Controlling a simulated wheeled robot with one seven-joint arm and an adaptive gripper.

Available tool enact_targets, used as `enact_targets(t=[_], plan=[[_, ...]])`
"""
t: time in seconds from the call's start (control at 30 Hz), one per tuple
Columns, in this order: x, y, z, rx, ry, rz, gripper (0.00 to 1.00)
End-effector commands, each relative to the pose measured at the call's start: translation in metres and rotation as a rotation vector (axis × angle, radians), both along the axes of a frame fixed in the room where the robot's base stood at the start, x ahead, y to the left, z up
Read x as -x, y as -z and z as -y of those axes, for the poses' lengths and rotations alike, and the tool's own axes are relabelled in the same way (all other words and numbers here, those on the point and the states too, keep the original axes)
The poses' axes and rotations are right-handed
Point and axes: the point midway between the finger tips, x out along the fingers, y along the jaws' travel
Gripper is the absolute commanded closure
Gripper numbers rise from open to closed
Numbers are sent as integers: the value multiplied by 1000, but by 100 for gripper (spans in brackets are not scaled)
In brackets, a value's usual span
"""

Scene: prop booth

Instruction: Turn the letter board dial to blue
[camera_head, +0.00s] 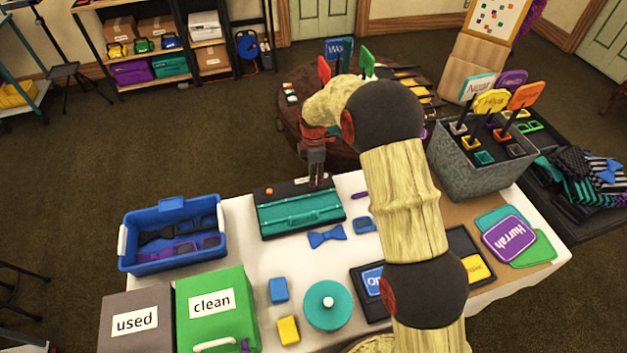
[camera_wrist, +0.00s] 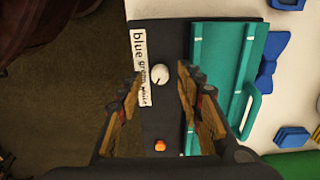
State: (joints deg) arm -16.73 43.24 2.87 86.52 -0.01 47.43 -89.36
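The letter board has a dark control strip (camera_head: 288,189) and a teal panel with a handle (camera_head: 300,213). In the wrist view, a round white dial (camera_wrist: 160,74) sits on the strip beside a white label (camera_wrist: 140,62) reading blue, green and a partly covered last word. A small dark mark shows on the dial's lower edge; which word it points to I cannot tell. An orange button (camera_wrist: 160,145) sits on the same strip. My gripper (camera_wrist: 160,80) is open above the strip, its fingers on either side of the dial in the picture. Contact is not visible.
A blue bow tie (camera_head: 327,236) and a blue block (camera_head: 364,226) lie near the panel. A blue bin (camera_head: 127,240) stands left, green "clean" (camera_head: 240,318) and grey "used" (camera_head: 118,298) boxes in front. A grey sign box (camera_head: 470,175) stands right.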

Motion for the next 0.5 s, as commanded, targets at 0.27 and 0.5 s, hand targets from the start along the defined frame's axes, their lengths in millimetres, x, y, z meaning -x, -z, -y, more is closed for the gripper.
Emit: enact_targets(t=[0.27, 0.5], plan=[[-1, 13, 0, -1, 1, 2, 63], [0, 13, 0, 0, 1, 1, 71]])
